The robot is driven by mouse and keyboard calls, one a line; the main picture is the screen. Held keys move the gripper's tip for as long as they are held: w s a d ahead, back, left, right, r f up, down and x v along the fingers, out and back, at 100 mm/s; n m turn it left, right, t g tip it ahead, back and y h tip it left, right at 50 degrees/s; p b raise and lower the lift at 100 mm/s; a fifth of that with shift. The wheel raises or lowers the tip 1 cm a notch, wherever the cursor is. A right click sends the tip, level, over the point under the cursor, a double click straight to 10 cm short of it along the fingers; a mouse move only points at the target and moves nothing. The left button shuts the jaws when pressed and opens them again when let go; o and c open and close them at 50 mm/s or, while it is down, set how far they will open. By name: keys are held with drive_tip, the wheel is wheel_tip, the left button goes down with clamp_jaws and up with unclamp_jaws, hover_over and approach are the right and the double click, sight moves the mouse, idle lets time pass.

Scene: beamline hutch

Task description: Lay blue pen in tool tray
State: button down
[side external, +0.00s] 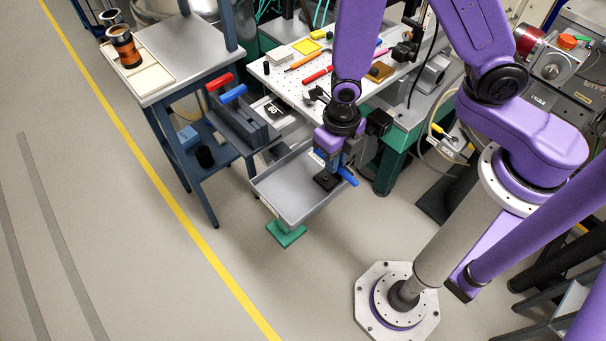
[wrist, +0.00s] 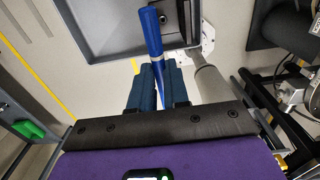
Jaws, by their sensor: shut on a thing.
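My gripper (side external: 332,168) is shut on the blue pen (side external: 347,176), whose blue end sticks out to the right of the fingers. In the wrist view the fingers (wrist: 160,88) grip the pen (wrist: 152,35) near its narrow end, and its thick end points away over the tray. The grey tool tray (side external: 285,198) stands low, below the gripper, and its corner also shows in the wrist view (wrist: 95,35). The pen appears above the tray's right part; I cannot tell the exact height. The gripper hides part of the tray.
A small black object (side external: 326,181) shows at the tray's right part. Behind is a perforated bench (side external: 290,88) with pens and small parts. A blue-framed cart (side external: 190,50) with a cup in a beige holder stands left. The floor in front is clear.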

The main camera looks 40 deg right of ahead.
hover_over(303, 184)
drive_tip(key=f, duration=0.6)
drive_tip(key=shift+s+d+f, duration=0.1)
drive_tip(key=shift+s+f, duration=0.1)
drive_tip(key=shift+f, duration=0.1)
drive_tip(key=shift+w+f, duration=0.15)
drive_tip(key=shift+f, duration=1.6)
drive_tip(key=shift+f, duration=0.1)
drive_tip(key=c, duration=1.4)
unclamp_jaws()
wheel_tip(303, 184, up, 12)
